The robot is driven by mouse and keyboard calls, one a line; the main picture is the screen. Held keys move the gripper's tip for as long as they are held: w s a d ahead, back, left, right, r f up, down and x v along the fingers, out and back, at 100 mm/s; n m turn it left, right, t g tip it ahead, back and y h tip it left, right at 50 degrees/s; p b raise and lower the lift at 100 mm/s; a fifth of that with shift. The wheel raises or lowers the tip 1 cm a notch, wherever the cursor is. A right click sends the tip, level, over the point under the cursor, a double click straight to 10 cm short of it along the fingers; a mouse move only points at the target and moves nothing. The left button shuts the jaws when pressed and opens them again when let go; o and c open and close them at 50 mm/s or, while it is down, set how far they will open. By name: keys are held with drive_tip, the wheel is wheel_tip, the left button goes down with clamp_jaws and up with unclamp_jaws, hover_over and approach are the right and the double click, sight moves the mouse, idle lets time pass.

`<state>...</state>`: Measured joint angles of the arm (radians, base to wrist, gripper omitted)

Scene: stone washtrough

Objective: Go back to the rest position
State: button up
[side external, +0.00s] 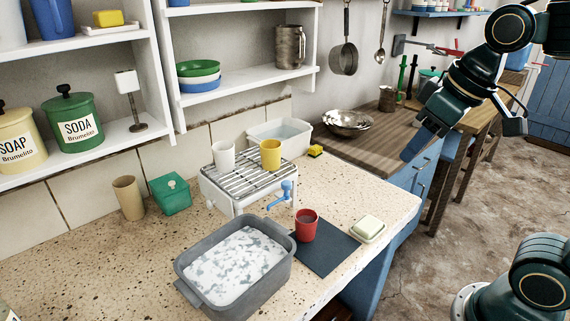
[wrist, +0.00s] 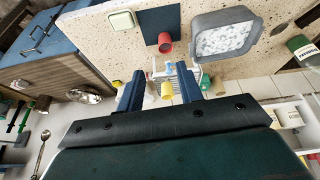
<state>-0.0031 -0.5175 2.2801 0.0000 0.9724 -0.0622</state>
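My gripper (side external: 414,146) hangs at the upper right in the side view, in the air in front of the wooden counter and clear of the stone washtrough top. In the wrist view its two blue fingers (wrist: 160,72) stand wide apart with nothing held between them. A red cup (side external: 306,225) stands upright on a dark mat (side external: 328,250); the cup also shows in the wrist view (wrist: 165,42). A yellow cup (side external: 270,154) and a white cup (side external: 224,157) stand on a wire rack (side external: 240,175). A grey basin (side external: 187,275) holds foamy water.
A blue tap (side external: 284,195) sits at the rack's front. A soap dish (side external: 368,229) lies near the counter's right edge. A green box (side external: 170,193) and a tan cup (side external: 128,196) stand left. A metal bowl (side external: 348,123) rests on the wooden counter. The air around my gripper looks free.

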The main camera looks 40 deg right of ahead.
drive_tip(key=s+f+t, duration=0.1)
drive_tip(key=s+f, duration=0.2)
drive_tip(key=s, duration=0.2)
drive_tip(key=shift+s+f+m, duration=0.2)
drive_tip(key=shift+s+m, duration=0.15)
drive_tip(key=shift+m, duration=0.05)
